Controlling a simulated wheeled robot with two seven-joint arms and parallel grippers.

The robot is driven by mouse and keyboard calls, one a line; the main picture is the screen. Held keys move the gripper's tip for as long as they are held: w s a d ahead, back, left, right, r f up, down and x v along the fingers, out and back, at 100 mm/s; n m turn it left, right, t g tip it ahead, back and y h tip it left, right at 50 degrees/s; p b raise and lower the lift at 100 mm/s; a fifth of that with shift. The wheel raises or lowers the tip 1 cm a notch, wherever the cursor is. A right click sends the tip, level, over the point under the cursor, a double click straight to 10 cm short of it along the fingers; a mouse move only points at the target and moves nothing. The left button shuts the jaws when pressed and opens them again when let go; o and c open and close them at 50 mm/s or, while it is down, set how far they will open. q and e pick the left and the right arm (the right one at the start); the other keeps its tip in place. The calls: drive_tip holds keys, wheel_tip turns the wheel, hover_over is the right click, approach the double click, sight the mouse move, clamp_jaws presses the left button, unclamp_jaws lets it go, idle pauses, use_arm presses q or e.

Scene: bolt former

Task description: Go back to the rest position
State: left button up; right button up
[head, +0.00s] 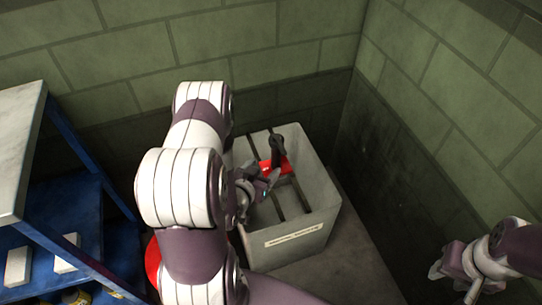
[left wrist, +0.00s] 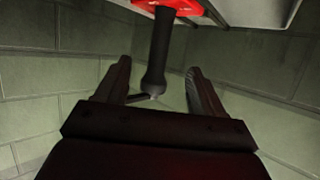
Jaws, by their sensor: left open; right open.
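My left gripper (head: 262,188) is open over the near left part of a light grey bin (head: 290,250). A red object with a dark handle (head: 278,146) is at the bin, just beyond my left gripper. In the left wrist view, its dark handle (left wrist: 160,50) shows between the two spread fingers (left wrist: 158,85), with the red part (left wrist: 175,6) at the top edge. My right gripper (head: 455,283) is open and empty at the lower right, away from the bin. My left arm hides the bin's left side.
A blue shelf unit (head: 75,205) with a pale top stands at the left. A red round thing (head: 152,262) shows partly behind my left arm. Green block walls (head: 420,70) close in behind and right of the bin. Dark floor lies between the bin and my right gripper.

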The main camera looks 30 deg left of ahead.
use_arm(q)
drive_tip(key=s+f+n+g, duration=0.1)
drive_tip(key=s+f+g, duration=0.4)
drive_tip(key=s+g, duration=0.45)
drive_tip(key=s+d+r+g+h, duration=0.1)
drive_tip(key=s+d+r+g, duration=0.2)
drive_tip(key=r, duration=0.3)
drive_tip(key=w+d+r+m+p, duration=0.15)
drive_tip(key=d+r, duration=0.25)
drive_tip(key=r, duration=0.4)
drive_tip(key=d+r+m+p, duration=0.1)
drive_tip(key=d+r+p, duration=0.1)
drive_tip(key=d+r, duration=0.45)
wheel_tip(320, 180, up, 26)
drive_tip(key=a+p, duration=0.2)
drive_tip(key=p, duration=2.2)
drive_tip(key=shift+f+p, duration=0.2)
drive_tip(key=shift+p, duration=0.1)
